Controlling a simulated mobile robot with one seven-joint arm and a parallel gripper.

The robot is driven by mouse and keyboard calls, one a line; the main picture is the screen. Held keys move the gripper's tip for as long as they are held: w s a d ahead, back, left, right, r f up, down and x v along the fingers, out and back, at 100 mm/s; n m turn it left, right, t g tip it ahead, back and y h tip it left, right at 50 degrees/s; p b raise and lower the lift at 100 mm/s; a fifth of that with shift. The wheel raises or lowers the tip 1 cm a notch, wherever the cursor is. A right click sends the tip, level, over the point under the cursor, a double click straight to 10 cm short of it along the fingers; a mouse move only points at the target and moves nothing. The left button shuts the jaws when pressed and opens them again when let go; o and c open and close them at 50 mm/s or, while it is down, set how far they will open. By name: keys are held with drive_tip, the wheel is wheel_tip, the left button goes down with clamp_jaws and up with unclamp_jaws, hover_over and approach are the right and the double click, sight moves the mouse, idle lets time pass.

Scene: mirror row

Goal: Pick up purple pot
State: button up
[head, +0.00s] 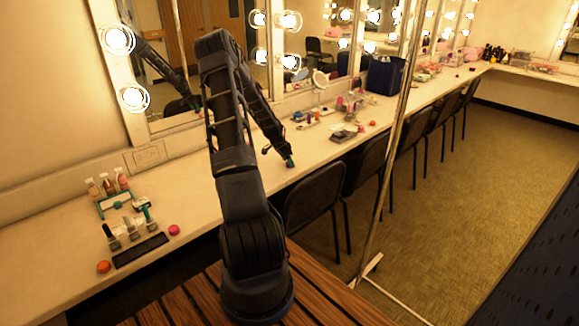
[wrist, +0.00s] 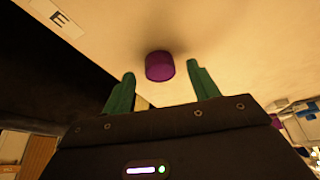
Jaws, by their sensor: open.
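The purple pot (wrist: 160,66) is a small, short round pot on the pale counter. In the wrist view it shows just beyond the tips of my gripper (wrist: 161,76), between the lines of its two green fingers. The fingers are apart with nothing between them. In the head view my gripper (head: 290,162) points down, low over the counter near its front edge. I cannot make out the purple pot there; my gripper seems to cover it.
The long counter (head: 70,240) runs along lit mirrors. A pink pot (head: 174,230), an orange pot (head: 104,266) and several bottles stand at the left. More cosmetics and a dark blue bin (head: 385,75) stand farther along. Black chairs (head: 313,200) line the front edge. A metal pole (head: 385,170) rises at right.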

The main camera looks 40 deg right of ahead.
drive_tip(key=shift+d+f, duration=0.2)
drive_tip(key=shift+f, duration=0.35)
drive_tip(key=shift+c, duration=0.2)
drive_tip(key=c, duration=1)
